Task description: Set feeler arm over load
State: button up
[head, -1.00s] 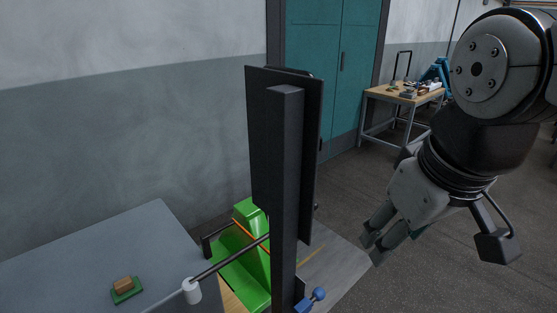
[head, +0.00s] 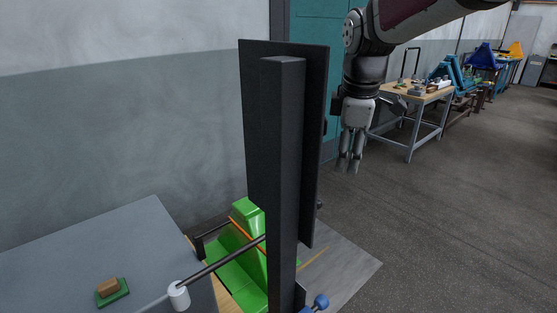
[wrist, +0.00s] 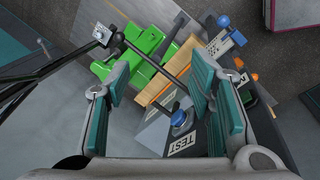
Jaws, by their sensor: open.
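A dark rod (head: 222,262) with a pale cylinder (head: 179,295) at its end, which looks like the feeler arm, reaches left from behind a black upright post. A small brown block (head: 108,286) on a green pad (head: 121,298), possibly the load, sits on the grey tabletop (head: 70,250), left of and apart from the rod's end. My gripper (head: 349,168) hangs fingers down, right of the post. In the wrist view my gripper (wrist: 160,85) is open and empty, with the rod (wrist: 170,78) showing between its teal fingers. I cannot tell their distance.
The tall black post and panel (head: 285,150) stand between the rod and my gripper in the head view. A green frame (head: 248,225) sits behind the rod. A blue knob (wrist: 180,120) rises near a TEST label (wrist: 181,144). Open floor lies right.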

jog(key=w+d+f+n+y+b, duration=0.1)
jog(key=w+f+n+b, duration=0.5)
jog(key=w+f, duration=1.25)
jog(key=f, duration=0.3)
jog(key=w+f+n, duration=0.1)
jog(key=f, duration=0.3)
jog(key=w+f+n, duration=0.1)
jog(key=f, duration=0.3)
jog(key=shift+a+g+p, duration=0.3)
jog(key=shift+a+g, duration=0.05)
jog(key=shift+g, duration=0.05)
jog(key=shift+r, duration=0.1)
grip_shut()
